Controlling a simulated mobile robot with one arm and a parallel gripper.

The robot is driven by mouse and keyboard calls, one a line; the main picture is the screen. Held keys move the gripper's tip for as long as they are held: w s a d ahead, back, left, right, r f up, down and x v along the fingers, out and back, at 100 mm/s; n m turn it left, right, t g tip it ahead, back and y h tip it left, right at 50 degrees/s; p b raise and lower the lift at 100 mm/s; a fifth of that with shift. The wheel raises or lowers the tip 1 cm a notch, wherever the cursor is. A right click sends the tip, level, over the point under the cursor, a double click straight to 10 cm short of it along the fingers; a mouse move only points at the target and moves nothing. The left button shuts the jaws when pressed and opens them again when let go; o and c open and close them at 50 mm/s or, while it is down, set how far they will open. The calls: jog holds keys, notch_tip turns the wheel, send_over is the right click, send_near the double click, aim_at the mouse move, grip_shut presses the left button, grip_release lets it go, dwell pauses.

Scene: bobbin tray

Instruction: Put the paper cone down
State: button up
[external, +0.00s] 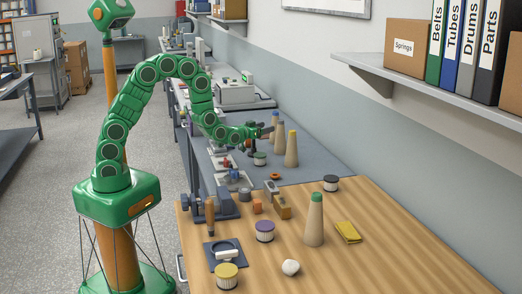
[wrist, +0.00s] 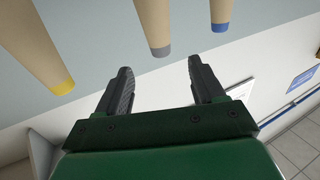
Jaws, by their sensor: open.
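My gripper (external: 264,130) is open and reaches over the grey bench top; in the wrist view nothing is between its fingers (wrist: 160,70). That view is inverted and shows three tan paper cones standing: one yellow-tipped (wrist: 38,45), one grey-tipped (wrist: 148,22), one blue-tipped (wrist: 219,12). The grey-tipped cone lines up with the gap between the fingers and looks apart from them. In the external view the yellow-tipped cone (external: 291,152) and blue-tipped cone (external: 276,125) stand close by the gripper; the grey-tipped one is not clearly visible there.
A green-tipped cone (external: 314,222) stands on the wooden table (external: 400,260). Near it are a purple-topped bobbin (external: 265,232), a yellow-topped bobbin (external: 227,276), a white ball (external: 290,267) and a yellow cloth (external: 347,232). A wall shelf (external: 440,88) overhangs at right. The table's right front is clear.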

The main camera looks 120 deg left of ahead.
jog(key=w+d+r+m+t+h, duration=0.15)
jog(key=w+d+h, duration=0.35)
jog(key=d, duration=0.5)
jog(key=w+d+m+t+h, duration=0.1)
jog(key=w+d+m+h, duration=0.2)
jog(key=w+d, duration=0.5)
jog(key=s+d+r+m+g+h, duration=0.1)
jog(key=d+m+h, duration=0.15)
jog(key=d, duration=0.75)
jog(key=s+d+r+m+g+h, duration=0.1)
jog(key=s+d+h, duration=0.15)
jog(key=d, duration=0.75)
jog(key=s+d+r+m+g+h, duration=0.2)
jog(key=s+d+m+g+h, duration=0.15)
jog(key=s+d, duration=0.95)
jog(key=s+d+r+g, duration=0.1)
jog(key=s+d+g, duration=0.1)
jog(key=s, duration=0.4)
jog(key=s+d+r+m+g, duration=0.1)
jog(key=s+d+g, duration=0.1)
jog(key=s+d, duration=0.2)
jog(key=s+d+r+m+g, duration=0.1)
jog(key=s+d+r, duration=0.1)
jog(key=s, duration=0.7)
jog(key=shift+d+g, duration=0.4)
jog(key=shift+d, duration=0.25)
